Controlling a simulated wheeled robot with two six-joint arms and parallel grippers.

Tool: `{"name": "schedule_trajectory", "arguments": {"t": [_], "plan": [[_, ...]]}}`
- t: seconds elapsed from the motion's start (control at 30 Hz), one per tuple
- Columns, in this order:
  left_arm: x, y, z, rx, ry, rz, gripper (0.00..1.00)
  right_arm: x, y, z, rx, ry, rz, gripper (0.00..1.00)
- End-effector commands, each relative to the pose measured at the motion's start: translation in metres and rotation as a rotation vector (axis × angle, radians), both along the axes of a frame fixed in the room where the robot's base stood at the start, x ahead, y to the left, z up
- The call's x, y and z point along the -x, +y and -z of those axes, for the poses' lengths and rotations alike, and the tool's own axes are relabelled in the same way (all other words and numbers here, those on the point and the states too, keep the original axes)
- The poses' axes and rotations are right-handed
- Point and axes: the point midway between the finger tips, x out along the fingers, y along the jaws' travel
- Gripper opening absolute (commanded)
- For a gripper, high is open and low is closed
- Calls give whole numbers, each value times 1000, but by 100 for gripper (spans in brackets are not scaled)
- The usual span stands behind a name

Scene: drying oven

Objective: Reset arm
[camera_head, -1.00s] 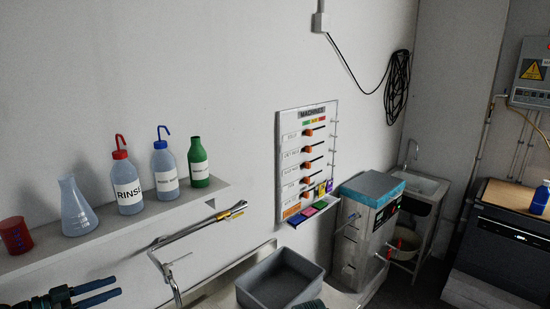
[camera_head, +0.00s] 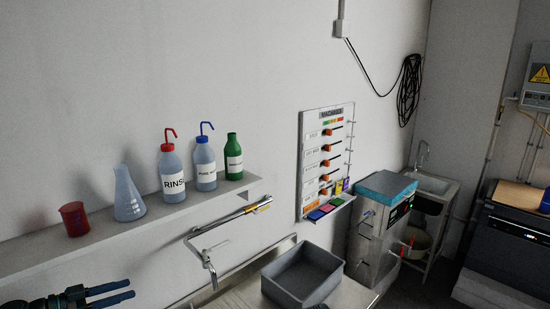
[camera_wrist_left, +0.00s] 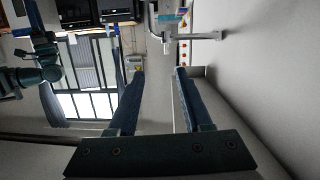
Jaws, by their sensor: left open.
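My left gripper (camera_head: 132,289) is at the lower left of the head view, below the wall shelf (camera_head: 130,231). Its two blue fingers are apart with nothing between them. In the left wrist view the fingers (camera_wrist_left: 159,73) also stand apart and empty, with a wall close on the right.
The shelf holds a red beaker (camera_head: 74,218), a flask (camera_head: 128,196), two wash bottles (camera_head: 173,178) and a green bottle (camera_head: 233,158). A grey tub (camera_head: 303,278) stands right of the tap (camera_head: 208,262). A machine board (camera_head: 325,160) hangs on the wall.

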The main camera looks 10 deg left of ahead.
Motion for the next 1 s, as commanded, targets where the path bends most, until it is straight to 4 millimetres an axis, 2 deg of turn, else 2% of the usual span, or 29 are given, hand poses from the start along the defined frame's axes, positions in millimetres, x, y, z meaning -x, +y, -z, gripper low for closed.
{"name": "schedule_trajectory", "arguments": {"t": [0.27,0.47,0.57,0.73,0.8,1.0], "plan": [[-14,-40,21,9,135,56,50,0,0,3,0,0,0,50],[-26,-88,47,3,303,110,50,0,0,6,0,0,0,50],[-30,-118,64,-11,413,137,50,0,0,8,0,0,1,50],[-28,-189,104,-83,673,179,50,0,0,12,0,0,1,50],[-24,-219,121,-134,788,180,50,0,0,15,0,0,1,50],[0,-289,163,-323,1054,119,50,0,0,21,0,0,1,50]]}}
